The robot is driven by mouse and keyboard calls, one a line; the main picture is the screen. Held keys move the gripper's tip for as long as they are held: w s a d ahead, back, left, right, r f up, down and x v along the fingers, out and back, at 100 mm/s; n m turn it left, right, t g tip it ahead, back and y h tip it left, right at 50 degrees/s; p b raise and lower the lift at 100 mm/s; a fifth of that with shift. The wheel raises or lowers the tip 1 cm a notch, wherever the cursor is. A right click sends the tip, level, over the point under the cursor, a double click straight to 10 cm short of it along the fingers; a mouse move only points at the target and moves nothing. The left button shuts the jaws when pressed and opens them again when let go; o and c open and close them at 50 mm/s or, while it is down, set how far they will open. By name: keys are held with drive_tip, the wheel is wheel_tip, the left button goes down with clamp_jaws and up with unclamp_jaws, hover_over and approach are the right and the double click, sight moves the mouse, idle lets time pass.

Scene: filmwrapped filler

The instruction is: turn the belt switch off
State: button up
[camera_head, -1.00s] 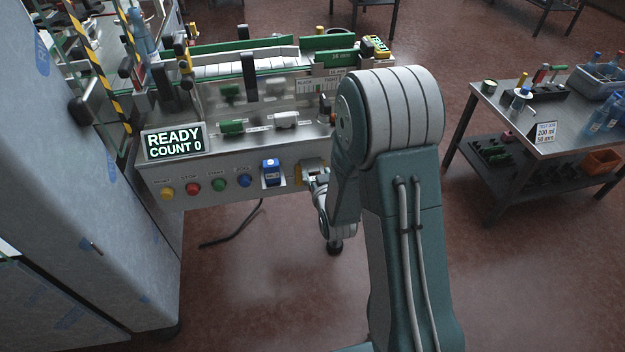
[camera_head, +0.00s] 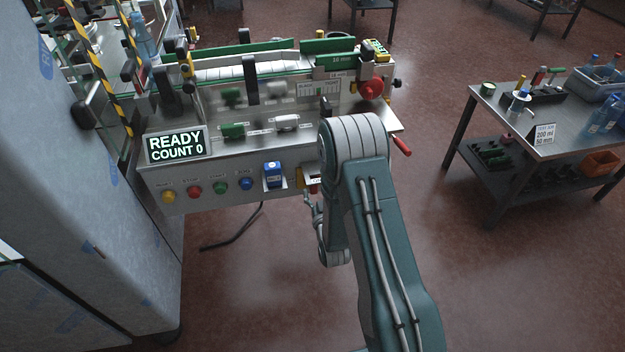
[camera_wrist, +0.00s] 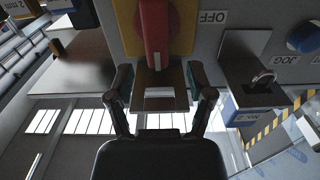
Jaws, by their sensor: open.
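The belt switch, a red handle (camera_wrist: 155,38) on a yellow plate (camera_wrist: 184,28), is at the top of the wrist view. The handle runs upright in that picture, with an upside-down "OFF" label (camera_wrist: 212,17) to the right of the plate. My gripper (camera_wrist: 163,92) is open. Its two fingers stand either side of and below the handle's lower end, with no clear contact. In the head view, my gripper (camera_head: 311,203) is just below the switch (camera_head: 311,183) on the console front. My arm hides part of the switch there.
The console also carries a padlocked blue tag (camera_head: 273,176) and several coloured buttons. The display (camera_head: 176,145) reads "READY COUNT 0". A red-handled lever (camera_head: 401,146) juts out at the right. A side table (camera_head: 540,148) stands farther right, with open floor between.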

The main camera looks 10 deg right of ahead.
drive_tip(key=w, duration=0.5)
drive_tip(key=shift+d, duration=0.15)
drive_tip(key=shift+c, duration=0.3)
clamp_jaws()
